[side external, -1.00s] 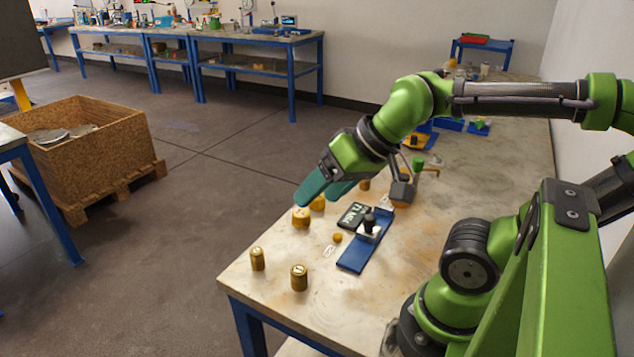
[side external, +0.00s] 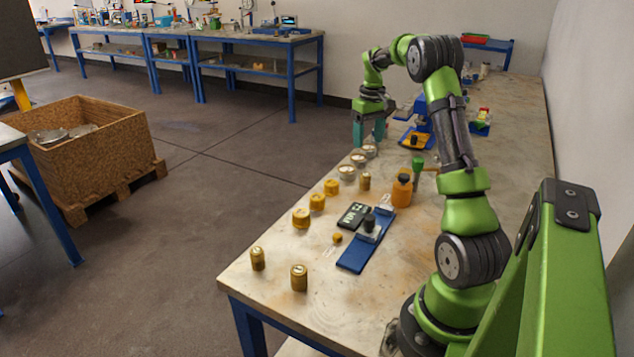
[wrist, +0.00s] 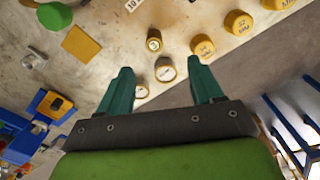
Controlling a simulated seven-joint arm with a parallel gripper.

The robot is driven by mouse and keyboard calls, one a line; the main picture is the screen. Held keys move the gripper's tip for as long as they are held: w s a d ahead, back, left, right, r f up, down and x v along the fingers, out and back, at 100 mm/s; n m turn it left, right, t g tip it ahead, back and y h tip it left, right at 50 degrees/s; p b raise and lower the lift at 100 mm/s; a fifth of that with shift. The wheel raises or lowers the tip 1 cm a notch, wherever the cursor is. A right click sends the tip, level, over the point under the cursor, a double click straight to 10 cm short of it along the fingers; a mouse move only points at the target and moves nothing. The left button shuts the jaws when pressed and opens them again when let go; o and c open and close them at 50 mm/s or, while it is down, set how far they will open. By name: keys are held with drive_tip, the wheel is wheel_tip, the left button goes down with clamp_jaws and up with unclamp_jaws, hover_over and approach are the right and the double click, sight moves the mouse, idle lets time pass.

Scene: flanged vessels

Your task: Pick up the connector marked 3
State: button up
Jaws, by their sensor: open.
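Three small brass cylinders are in the side view: one at the front left corner (side external: 258,258), one right of it (side external: 299,277), and one farther back (side external: 364,181). Their tops carry marks too small to read, so I cannot tell which is connector 3. One brass cylinder (wrist: 154,40) shows in the wrist view, ahead of my fingers. My gripper (side external: 368,138) is open and points down near the far left table edge, beyond the rear cylinder. In the wrist view nothing is held between its teal fingers (wrist: 161,72).
White-faced round pieces (side external: 346,172) stand close to my gripper; one (wrist: 165,69) shows between the fingers. Yellow caps (side external: 301,218) line the left edge. A blue plate (side external: 352,256), a dark label box (side external: 353,215) and an orange bottle (side external: 402,190) stand inward.

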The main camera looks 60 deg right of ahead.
drive_tip(key=d+r+n, duration=0.1)
drive_tip(key=r+n, duration=0.1)
approach(366, 174)
drive_tip(key=f, duration=0.6)
drive_tip(key=shift+w+a, duration=0.1)
drive_tip(key=shift+a, duration=0.25)
drive_tip(key=shift+d+f, duration=0.2)
drive_tip(key=shift+f, duration=1.15)
drive_tip(key=shift+d+f, duration=0.15)
drive_tip(key=shift+f, duration=1.2)
clamp_jaws()
